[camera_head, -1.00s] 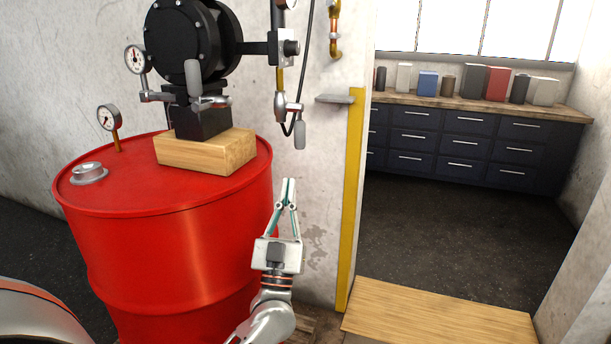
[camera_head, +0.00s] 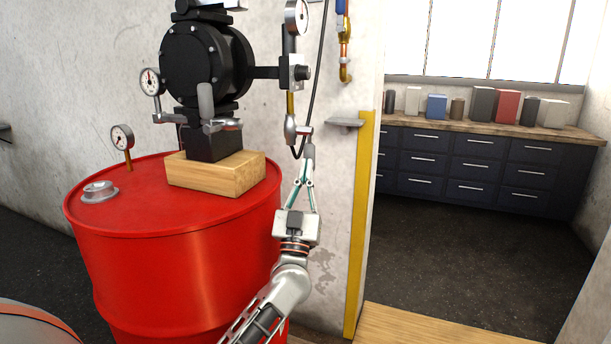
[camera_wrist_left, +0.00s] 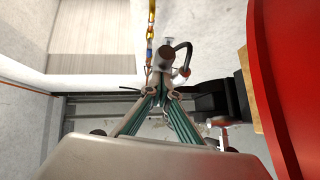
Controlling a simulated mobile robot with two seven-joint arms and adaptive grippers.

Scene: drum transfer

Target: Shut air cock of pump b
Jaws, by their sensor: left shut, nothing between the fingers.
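One black round pump (camera_head: 205,62) stands on a wooden block on the red drum; I see no letter on it. To its right, an air line comes down to a metal cock (camera_head: 291,128). The cock's grey lever (camera_head: 309,152) hangs downward. My left gripper (camera_head: 305,165) is shut and empty, its tips upward at the lever's lower end. Whether they touch it I cannot tell. In the left wrist view the closed fingers (camera_wrist_left: 161,88) point at the lever's rounded grey end (camera_wrist_left: 167,59). My right gripper is not in view.
The red drum (camera_head: 180,260) stands close left of my left arm. A second lever (camera_head: 206,103) and gauges sit around the pump. A black hose (camera_head: 319,75) hangs behind the cock. A small grey shelf (camera_head: 345,122) and a yellow-edged wall corner (camera_head: 359,230) stand to the right.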

